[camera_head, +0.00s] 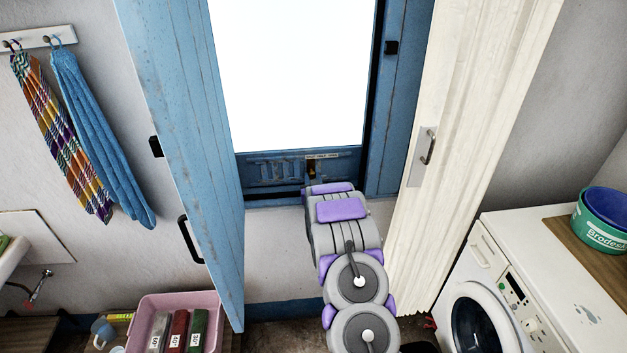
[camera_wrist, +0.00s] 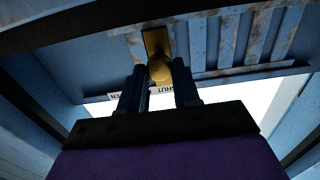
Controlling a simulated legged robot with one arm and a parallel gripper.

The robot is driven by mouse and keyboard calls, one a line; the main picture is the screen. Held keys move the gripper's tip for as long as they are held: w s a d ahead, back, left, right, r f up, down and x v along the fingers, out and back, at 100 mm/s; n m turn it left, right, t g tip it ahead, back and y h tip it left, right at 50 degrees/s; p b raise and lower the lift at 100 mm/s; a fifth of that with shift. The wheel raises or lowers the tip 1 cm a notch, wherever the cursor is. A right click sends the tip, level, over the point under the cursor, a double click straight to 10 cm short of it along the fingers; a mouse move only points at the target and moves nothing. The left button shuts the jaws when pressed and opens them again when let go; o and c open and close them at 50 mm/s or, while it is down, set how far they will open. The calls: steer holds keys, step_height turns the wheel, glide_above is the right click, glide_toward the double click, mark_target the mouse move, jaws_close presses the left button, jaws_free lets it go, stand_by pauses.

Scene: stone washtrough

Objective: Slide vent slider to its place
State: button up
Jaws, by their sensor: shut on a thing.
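The vent slider shows as a brass plate with a round knob (camera_wrist: 159,70) in the wrist view. It sits on the blue vent panel (camera_wrist: 238,48) beside a row of raised slats. My gripper (camera_wrist: 158,78) has one dark finger on each side of the knob and is shut on it. In the head view, my gripper (camera_head: 314,181) reaches the vent panel (camera_head: 275,171) below the bright window, and only a small bit of the brass slider shows there.
A blue shutter leaf (camera_head: 185,130) stands open on the left and a cream panel door (camera_head: 460,120) on the right, with my arm between them. A washing machine (camera_head: 535,260) stands at right.

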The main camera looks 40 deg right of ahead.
jaws_close()
steer(key=s+d, duration=0.1)
steer(key=d, duration=0.1)
steer(key=s+d+p, duration=0.1)
steer(key=s+d, duration=0.1)
steer(key=d, duration=0.1)
steer(key=s+d, duration=0.1)
steer(key=d, duration=0.1)
steer(key=shift+s+d+p, duration=0.2)
steer(key=shift+s+p, duration=0.1)
steer(key=shift+p, duration=0.05)
steer(key=shift+o, duration=1.5)
jaws_free()
steer(key=o, duration=0.4)
steer(key=shift+d+f, duration=0.1)
steer(key=shift+d, duration=0.2)
steer(key=shift+c, duration=0.2)
